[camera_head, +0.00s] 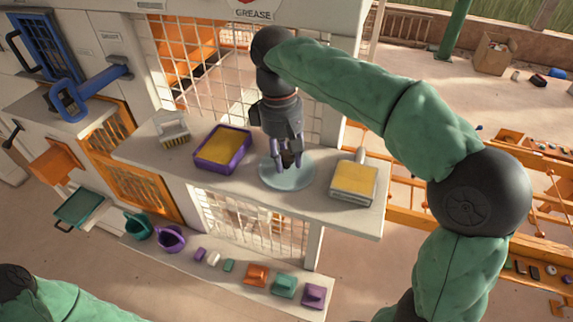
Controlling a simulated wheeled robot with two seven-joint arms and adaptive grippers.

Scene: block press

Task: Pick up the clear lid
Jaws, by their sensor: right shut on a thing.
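The clear lid (279,182) is a round, pale see-through disc on the light shelf, right of the purple tray. My right gripper (288,163) points down over its middle, with purple-tipped fingers shut on a small dark part there, which looks like the lid's knob. The fingers hide most of that part. I cannot tell whether the lid rests on the shelf or is slightly raised. My left arm shows only at the lower left, and its gripper is out of view.
On the shelf (262,201), a purple tray (203,166) with yellow filling and a brush (173,141) stand to the left. A pale container (353,181) with yellow filling stands close on the right. A lower ledge holds cups (172,238) and several small coloured blocks (257,274).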

